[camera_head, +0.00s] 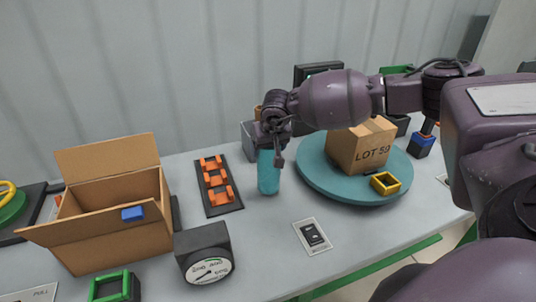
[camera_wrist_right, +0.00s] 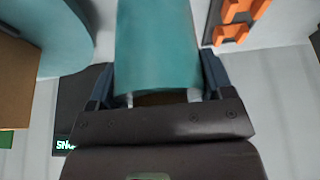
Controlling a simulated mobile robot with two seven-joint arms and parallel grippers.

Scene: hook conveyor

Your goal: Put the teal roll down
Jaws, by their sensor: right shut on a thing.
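The teal roll (camera_head: 268,174) hangs upright below my right gripper (camera_head: 271,147), between the orange-bracketed black board and the round teal turntable. In the right wrist view the roll (camera_wrist_right: 157,45) fills the space between the two dark fingers, which are shut on its sides. Its lower end is close to the table top; I cannot tell whether it touches. My left gripper is not in view.
The turntable (camera_head: 324,184) carries a cardboard box (camera_head: 362,146) marked LOT 59 and a yellow frame (camera_head: 385,183). The black board (camera_head: 222,207) with orange brackets lies left of the roll. An open carton (camera_head: 115,205) and a dial gauge (camera_head: 205,254) stand further left.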

